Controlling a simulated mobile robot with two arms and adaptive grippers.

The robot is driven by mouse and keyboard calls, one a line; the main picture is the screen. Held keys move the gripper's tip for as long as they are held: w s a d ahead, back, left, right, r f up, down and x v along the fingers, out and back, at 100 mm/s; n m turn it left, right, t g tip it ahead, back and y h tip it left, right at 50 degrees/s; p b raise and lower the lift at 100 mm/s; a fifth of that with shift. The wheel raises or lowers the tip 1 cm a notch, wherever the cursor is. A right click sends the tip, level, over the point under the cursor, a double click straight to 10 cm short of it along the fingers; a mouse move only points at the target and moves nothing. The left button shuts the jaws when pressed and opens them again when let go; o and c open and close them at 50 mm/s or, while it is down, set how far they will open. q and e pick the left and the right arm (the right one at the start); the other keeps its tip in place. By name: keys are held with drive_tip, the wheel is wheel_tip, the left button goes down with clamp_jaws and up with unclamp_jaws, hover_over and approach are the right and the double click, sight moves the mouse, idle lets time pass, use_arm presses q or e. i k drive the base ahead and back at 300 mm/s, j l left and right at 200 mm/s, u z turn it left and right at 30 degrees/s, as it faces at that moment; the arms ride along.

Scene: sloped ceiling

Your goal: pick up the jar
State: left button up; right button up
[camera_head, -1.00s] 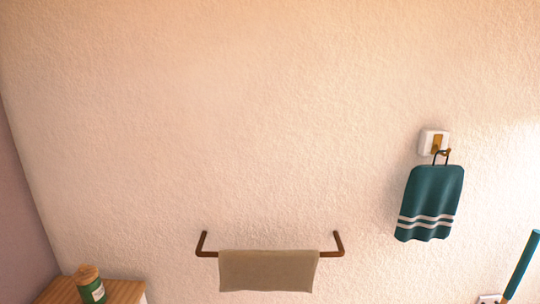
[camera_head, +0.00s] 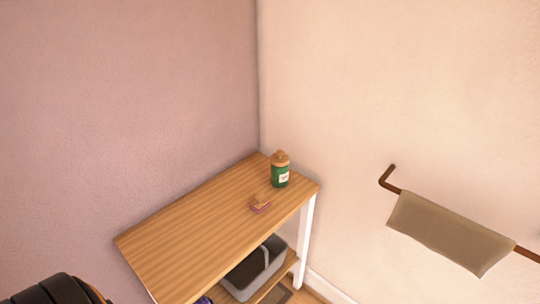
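A green jar (camera_head: 280,176) with a pale label and a wooden-looking lid stands upright on the wooden top of a shelf unit (camera_head: 190,240). It is near the far right corner of that top, close to the wall corner. Neither of my grippers can be made out. A dark rounded part at the bottom left edge seems to be part of my arm, with no fingers showing.
A grey bin (camera_head: 256,272) sits on the lower shelf. A towel (camera_head: 449,233) hangs from a wall bar at right. Much of the shelf top is bare.

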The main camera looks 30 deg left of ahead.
sight(279, 176)
drive_tip(key=u, duration=0.95)
drive_tip(key=l, duration=0.1)
drive_tip(key=i, duration=0.05)
